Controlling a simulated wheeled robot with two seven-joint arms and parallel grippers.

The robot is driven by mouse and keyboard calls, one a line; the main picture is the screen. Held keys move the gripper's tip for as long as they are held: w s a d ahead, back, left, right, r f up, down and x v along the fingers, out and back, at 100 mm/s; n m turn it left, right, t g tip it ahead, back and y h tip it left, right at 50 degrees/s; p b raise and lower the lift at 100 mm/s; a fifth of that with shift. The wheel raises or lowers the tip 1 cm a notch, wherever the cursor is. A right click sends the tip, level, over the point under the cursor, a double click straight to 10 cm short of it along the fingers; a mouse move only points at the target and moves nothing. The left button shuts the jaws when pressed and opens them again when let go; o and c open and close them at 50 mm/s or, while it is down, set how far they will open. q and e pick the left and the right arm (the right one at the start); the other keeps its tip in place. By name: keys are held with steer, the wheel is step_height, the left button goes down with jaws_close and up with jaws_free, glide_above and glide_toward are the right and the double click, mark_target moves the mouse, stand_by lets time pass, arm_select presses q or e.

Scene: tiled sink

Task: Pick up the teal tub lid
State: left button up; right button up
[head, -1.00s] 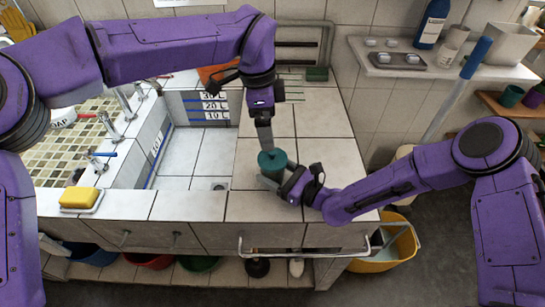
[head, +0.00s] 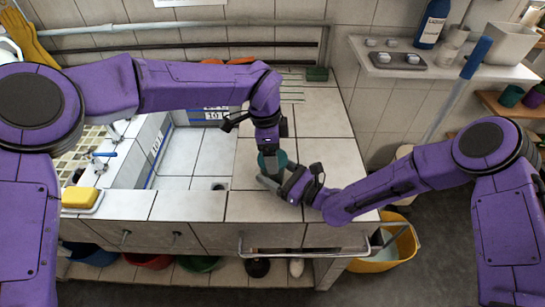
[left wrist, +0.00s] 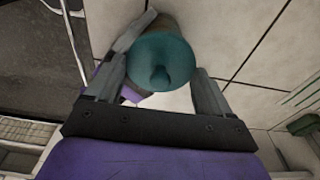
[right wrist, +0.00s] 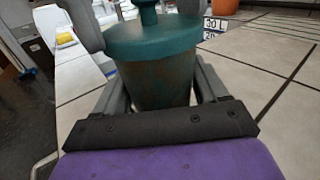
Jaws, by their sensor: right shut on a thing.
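The teal tub lid (left wrist: 162,62) has a knob on top and sits on the tub, as the right wrist view (right wrist: 152,38) shows. The tub (right wrist: 155,82) is a grey-brown, tapered cup standing upright on the tiled counter. In the head view the lid (head: 280,160) is partly hidden by my left gripper (head: 269,155). My left gripper (left wrist: 160,80) is open above the lid, one finger on each side of the knob. My right gripper (head: 273,183) is low beside the counter's front edge, shut on the tub from the side; its fingers flank the tub in the right wrist view.
The tiled sink basin (head: 196,155) lies left of the tub. A yellow sponge (head: 80,197) rests on the front ledge. A metal rail (head: 300,252) runs along the counter front, with a yellow bucket (head: 395,250) below right.

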arm_select(q)
steer(key=shift+r, duration=0.1)
step_height(320, 180, up, 10)
steer(key=shift+f, duration=0.1)
arm_select(e)
steer(key=o, duration=1.2)
